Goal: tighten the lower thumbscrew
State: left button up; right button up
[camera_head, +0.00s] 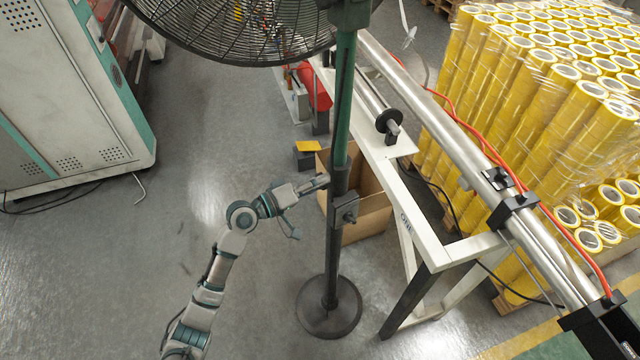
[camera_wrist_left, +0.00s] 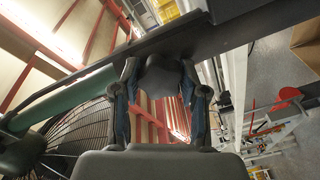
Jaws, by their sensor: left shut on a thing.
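The fan stand has a green upper pole (camera_head: 344,100), a dark lower pole (camera_head: 333,255) and a round base (camera_head: 328,306). My left gripper (camera_head: 322,181) reaches the dark collar (camera_head: 341,180) from the left in the head view. In the left wrist view its two fingers (camera_wrist_left: 160,100) sit on either side of a dark rounded thumbscrew knob (camera_wrist_left: 160,76), shut on it. The knob is against the dark pole (camera_wrist_left: 235,35). In the head view the gripper hides the knob. A dark clamp block (camera_head: 347,208) sits just below the collar. My right gripper is not in view.
The fan cage (camera_head: 240,25) hangs over the top. An open cardboard box (camera_head: 368,220) stands behind the pole. A white machine frame (camera_head: 415,215) is to the right, with yellow rolls (camera_head: 540,90) beyond. A cabinet (camera_head: 60,90) stands left. Floor left of the pole is clear.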

pick_arm(q)
jog(key=shift+s+f, duration=0.1)
jog(key=shift+f, duration=0.45)
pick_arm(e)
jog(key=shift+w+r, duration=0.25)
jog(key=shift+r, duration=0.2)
pick_arm(q)
jog(key=o, duration=1)
jog(key=shift+c, duration=0.2)
jog(key=shift+o, duration=1)
jog(key=shift+r, duration=0.25)
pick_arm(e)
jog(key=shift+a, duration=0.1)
pick_arm(q)
jog(key=shift+a, duration=0.15)
jog(key=v, duration=1.2)
